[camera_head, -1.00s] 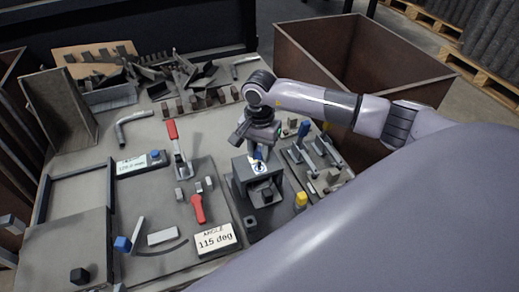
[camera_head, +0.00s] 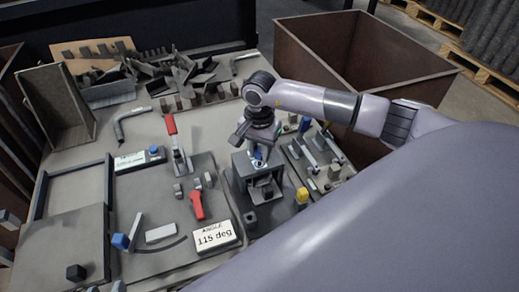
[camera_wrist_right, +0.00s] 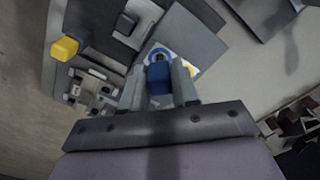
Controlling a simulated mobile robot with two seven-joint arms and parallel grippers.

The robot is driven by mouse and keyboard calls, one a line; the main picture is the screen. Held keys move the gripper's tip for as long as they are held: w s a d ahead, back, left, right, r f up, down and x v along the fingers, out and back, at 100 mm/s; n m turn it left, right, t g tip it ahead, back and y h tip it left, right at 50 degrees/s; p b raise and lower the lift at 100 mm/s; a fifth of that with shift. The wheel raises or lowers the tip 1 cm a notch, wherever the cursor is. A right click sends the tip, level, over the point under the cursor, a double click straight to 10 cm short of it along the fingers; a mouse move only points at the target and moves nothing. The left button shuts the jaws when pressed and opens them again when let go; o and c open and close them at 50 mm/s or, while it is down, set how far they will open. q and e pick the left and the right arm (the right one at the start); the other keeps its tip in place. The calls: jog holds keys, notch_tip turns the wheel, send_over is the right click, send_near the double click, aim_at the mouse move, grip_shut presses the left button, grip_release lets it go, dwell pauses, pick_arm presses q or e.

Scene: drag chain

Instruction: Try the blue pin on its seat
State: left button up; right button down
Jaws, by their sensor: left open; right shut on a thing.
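My right gripper (camera_head: 258,160) points down over a grey block (camera_head: 243,184) with a dark hollow in its front. It is shut on the blue pin (camera_head: 258,153). In the right wrist view the blue pin (camera_wrist_right: 158,77) sits between the two fingertips (camera_wrist_right: 160,88). A white plate with a blue ring (camera_wrist_right: 162,52) lies just beyond the pin, partly hidden by it. I cannot tell whether the pin's lower end is in the seat or above it. My left gripper (camera_head: 9,238) shows only partly at the left edge, open and empty.
A red-handled clamp (camera_head: 172,126) and a sign reading 115 deg (camera_head: 215,235) are left of the block. A yellow-capped piece (camera_head: 302,196) and small clamps (camera_head: 318,146) stand to its right. A large brown bin (camera_head: 390,65) is behind my right arm.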

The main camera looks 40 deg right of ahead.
aim_at(260, 148)
pick_arm(q)
jog(key=shift+s+d+f+b, duration=0.1)
jog(key=shift+s+f+b, duration=0.05)
jog(key=shift+f+b, duration=0.45)
jog(key=shift+s+f+b, duration=0.1)
jog(key=shift+f+b, duration=0.25)
jog(key=shift+f, duration=0.4)
pick_arm(e)
jog(key=shift+f, duration=1.3)
jog(key=shift+r, duration=0.1)
jog(key=c, duration=0.8)
grip_release()
pick_arm(q)
jog(key=shift+r, duration=0.1)
pick_arm(e)
jog(key=shift+r+p, duration=0.4)
jog(key=shift+r, duration=0.25)
pick_arm(q)
jog(key=shift+h, duration=0.3)
jog(key=r, duration=0.1)
jog(key=r+p, duration=0.1)
jog(key=d+r, duration=0.1)
jog(key=r, duration=0.1)
jog(key=shift+w+p, duration=0.3)
jog(key=shift+w, duration=0.1)
pick_arm(e)
notch_tip(260, 148, up, 6)
jog(key=shift+f, duration=0.1)
